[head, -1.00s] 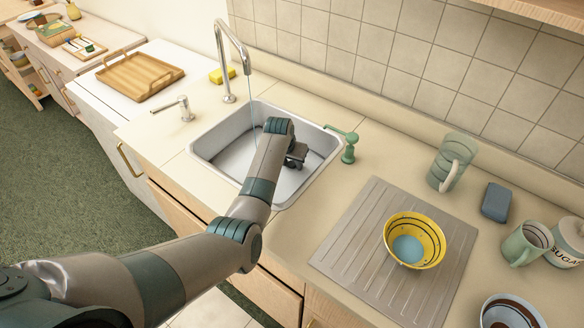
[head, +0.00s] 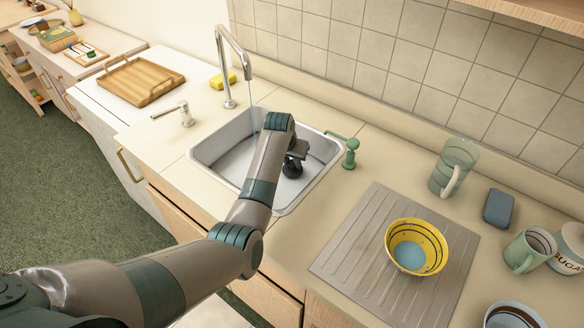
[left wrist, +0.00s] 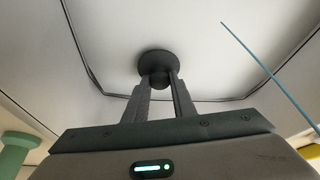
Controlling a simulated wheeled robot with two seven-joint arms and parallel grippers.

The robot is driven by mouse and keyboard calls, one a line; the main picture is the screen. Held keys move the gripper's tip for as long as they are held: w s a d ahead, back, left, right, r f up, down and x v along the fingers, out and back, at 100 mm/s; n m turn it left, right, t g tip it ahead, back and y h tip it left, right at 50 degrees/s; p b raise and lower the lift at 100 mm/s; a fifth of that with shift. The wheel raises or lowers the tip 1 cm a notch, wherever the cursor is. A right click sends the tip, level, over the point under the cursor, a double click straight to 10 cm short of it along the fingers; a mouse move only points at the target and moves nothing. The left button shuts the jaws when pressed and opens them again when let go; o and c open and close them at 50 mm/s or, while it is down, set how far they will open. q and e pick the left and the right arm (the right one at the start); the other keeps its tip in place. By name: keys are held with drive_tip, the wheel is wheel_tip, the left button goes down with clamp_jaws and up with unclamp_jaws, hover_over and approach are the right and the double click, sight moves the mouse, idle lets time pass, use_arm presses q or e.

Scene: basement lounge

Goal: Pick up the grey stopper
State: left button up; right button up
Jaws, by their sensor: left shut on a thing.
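The dark grey stopper (left wrist: 155,64) is a round disc with a short knob, seen in the left wrist view at the fingertips. My left gripper (left wrist: 160,84) is shut on its knob. In the head view my left gripper (head: 297,154) is over the right part of the sink basin, with the stopper (head: 292,168) hanging below it. The stopper appears to be above the basin floor. The drain hole is not visible. My right gripper is not in view.
The steel sink (head: 222,158) has its tap (head: 222,62) behind, with a thin blue stream of water running down. A green dispenser (head: 350,152) stands at the right rim. A yellow bowl (head: 428,232) sits on the ribbed drainboard (head: 350,245).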

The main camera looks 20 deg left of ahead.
sight(292, 163)
use_arm(q)
wheel_tip(292, 163, up, 6)
drive_tip(key=shift+b, duration=0.65)
drive_tip(key=shift+r, duration=0.3)
drive_tip(key=shift+r, duration=0.1)
